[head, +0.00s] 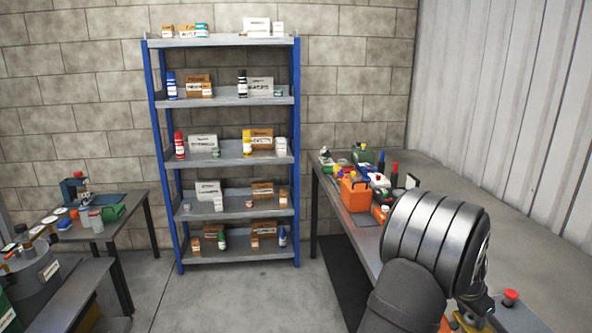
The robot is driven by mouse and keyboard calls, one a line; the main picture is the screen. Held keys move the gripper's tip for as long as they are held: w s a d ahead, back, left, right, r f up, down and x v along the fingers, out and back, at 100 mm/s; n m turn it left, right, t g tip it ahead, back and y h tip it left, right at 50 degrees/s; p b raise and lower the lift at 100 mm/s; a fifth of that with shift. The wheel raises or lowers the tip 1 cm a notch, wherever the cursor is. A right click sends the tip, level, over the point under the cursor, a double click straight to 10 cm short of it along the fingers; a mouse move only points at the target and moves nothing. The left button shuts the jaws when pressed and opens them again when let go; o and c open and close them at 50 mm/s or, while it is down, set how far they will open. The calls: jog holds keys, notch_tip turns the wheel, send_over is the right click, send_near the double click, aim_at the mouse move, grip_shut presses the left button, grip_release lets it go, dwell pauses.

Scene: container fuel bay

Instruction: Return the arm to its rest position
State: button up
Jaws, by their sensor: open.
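My arm reaches in from the lower right of the head view, over the front part of the right-hand grey bench (440,173). Its thick grey link and dark ribbed joint fill that corner. The fingers of my gripper do not show in this view, so I cannot see its jaws or anything between them.
An orange jerrycan (356,193) and several bottles and cans crowd the bench's far left end. A red button (510,298) is at the lower right. A blue-framed shelf (222,252) stands against the block wall. A left table (138,197) holds jars. The bench's right side is clear.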

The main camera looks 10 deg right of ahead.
notch_tip(320, 180, up, 4)
jog(key=shift+r, duration=0.1)
dwell(0.4)
